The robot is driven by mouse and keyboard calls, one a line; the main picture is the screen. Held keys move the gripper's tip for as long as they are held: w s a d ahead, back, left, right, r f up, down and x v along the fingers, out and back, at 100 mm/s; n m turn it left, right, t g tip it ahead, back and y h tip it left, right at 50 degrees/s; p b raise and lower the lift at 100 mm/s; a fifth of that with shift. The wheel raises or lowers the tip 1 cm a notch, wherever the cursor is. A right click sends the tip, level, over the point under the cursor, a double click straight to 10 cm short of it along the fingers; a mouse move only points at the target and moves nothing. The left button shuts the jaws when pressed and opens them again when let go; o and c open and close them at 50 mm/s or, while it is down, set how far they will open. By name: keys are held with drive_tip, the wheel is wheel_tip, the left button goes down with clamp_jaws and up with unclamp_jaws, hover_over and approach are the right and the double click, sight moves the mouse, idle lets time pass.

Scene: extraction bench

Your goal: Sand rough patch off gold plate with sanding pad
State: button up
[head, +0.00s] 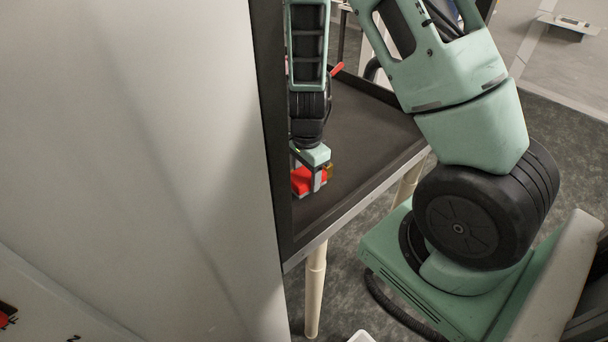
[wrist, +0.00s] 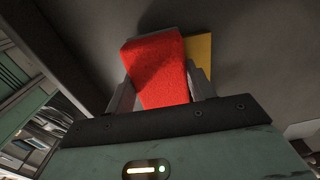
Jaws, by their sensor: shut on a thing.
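A red sanding pad (wrist: 158,72) is held between the two fingers of my gripper (wrist: 160,88) in the wrist view. It also shows as a red block (head: 303,180) under my gripper (head: 309,180) in the head view, low over the dark bench top. The gold plate (wrist: 200,54) shows as a yellow strip beyond the pad's right edge in the wrist view; the pad hides the rest. In the head view only a small orange-gold bit (head: 328,170) shows beside the gripper. The rough patch is not visible. I cannot tell whether the pad touches the plate.
The dark bench top (head: 370,130) has a raised rim and is clear to the right of my gripper. A red object (head: 337,69) is at the bench's far edge. A large pale panel (head: 130,150) blocks the left of the head view.

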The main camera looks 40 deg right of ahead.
drive_tip(key=shift+d, duration=0.1)
wheel_tip(320, 180, up, 9)
drive_tip(key=p, duration=0.8)
drive_tip(key=shift+p, duration=0.35)
drive_tip(key=shift+s, duration=0.1)
idle(0.3)
